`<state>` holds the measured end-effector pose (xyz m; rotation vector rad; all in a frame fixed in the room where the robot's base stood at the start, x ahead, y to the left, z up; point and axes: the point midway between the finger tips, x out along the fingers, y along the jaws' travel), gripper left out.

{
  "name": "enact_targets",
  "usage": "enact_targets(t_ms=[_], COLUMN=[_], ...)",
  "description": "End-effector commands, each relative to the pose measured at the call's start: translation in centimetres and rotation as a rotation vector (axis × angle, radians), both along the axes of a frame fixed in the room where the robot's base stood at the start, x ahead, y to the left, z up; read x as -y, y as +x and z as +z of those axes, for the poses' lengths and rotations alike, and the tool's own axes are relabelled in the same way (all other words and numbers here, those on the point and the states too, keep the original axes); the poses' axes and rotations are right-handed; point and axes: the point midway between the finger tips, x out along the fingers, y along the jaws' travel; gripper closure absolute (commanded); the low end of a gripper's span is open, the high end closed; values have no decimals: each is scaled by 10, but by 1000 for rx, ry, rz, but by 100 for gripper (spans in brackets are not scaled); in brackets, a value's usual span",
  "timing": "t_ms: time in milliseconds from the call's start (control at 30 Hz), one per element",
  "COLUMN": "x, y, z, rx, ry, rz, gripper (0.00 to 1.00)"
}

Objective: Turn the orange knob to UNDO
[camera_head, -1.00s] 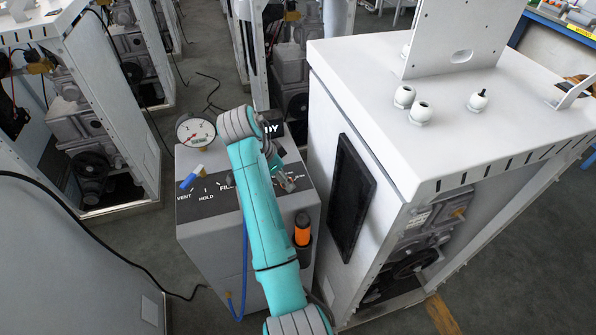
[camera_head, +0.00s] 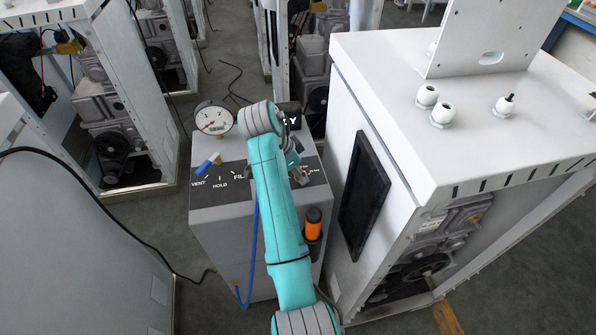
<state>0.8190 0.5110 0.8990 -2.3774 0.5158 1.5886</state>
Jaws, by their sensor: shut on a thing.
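My teal arm reaches over the grey dispenser box (camera_head: 222,228). My gripper (camera_head: 299,176) is low at the right part of its dark label panel, small in this view. It is shut at the spot where the orange knob sits; the fingers and arm hide nearly all of the knob, so its pointing direction cannot be told. The UNDO label cannot be read. On the left of the panel, VENT, HOLD and part of FILL show beside a blue-handled lever (camera_head: 207,166).
A round gauge (camera_head: 214,119) stands at the box's back left. An orange, black-topped object (camera_head: 313,228) sits in a holder on the box front, close to my arm. A white cabinet (camera_head: 375,120) stands close on the right. A blue hose (camera_head: 252,260) hangs down the front.

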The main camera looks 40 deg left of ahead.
Motion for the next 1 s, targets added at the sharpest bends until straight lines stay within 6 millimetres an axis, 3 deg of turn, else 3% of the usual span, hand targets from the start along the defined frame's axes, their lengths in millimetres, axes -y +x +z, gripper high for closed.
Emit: enact_targets(t_ms=[367,1000], x=[3,8], y=[-1,0], z=[-1,0], rx=[1,0], ry=[1,2], rz=[208,812], gripper=[100,100])
